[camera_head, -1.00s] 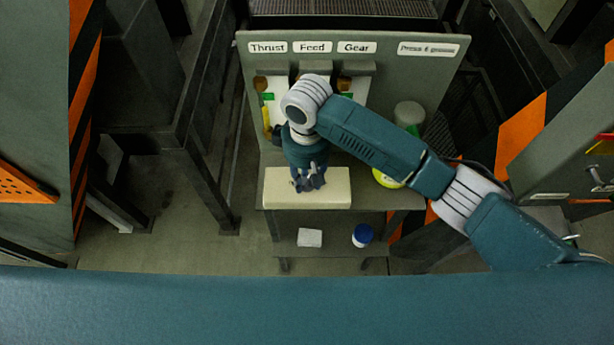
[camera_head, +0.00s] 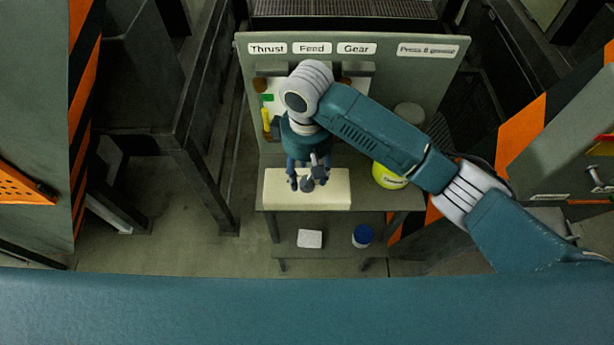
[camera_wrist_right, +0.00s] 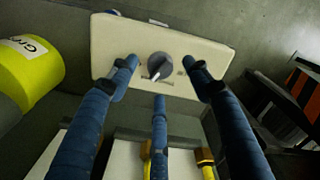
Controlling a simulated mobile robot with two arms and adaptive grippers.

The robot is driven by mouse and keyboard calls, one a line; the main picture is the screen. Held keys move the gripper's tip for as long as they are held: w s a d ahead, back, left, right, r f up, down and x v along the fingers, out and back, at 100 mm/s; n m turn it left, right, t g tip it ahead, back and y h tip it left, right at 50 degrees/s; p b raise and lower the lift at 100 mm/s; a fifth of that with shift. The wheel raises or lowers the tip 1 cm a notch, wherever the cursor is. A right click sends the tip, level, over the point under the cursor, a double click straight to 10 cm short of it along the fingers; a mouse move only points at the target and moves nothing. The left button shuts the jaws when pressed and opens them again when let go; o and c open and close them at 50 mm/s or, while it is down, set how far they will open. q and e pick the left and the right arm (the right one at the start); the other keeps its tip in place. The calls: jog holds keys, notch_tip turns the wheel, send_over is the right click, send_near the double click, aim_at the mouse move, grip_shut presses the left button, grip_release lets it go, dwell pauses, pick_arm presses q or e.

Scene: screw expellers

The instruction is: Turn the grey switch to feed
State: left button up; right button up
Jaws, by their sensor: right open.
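The grey switch (camera_wrist_right: 160,66) is a round knob on a cream box (camera_wrist_right: 115,42) in the wrist view. A pale pointer shows on its lower left part. Small markings lie beside it, too small to read. In the head view the cream box (camera_head: 337,190) sits on the front of the bench, and the knob (camera_head: 307,185) shows dark among the fingertips. My right gripper (camera_head: 308,178) is open above the box. In the wrist view two fingers stand left and right of the knob and one below it, apart from it. My left gripper is out of view.
A panel (camera_head: 440,75) with labels "Thrust", "Feed" and "Gear" stands behind. A yellow-green can (camera_head: 388,177) is right of the box and shows at the wrist view's left (camera_wrist_right: 28,70). A blue-lidded jar (camera_head: 362,236) and white block (camera_head: 310,239) are on the lower shelf.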

aim_at(307, 180)
notch_tip(307, 180, up, 9)
dwell(0.7)
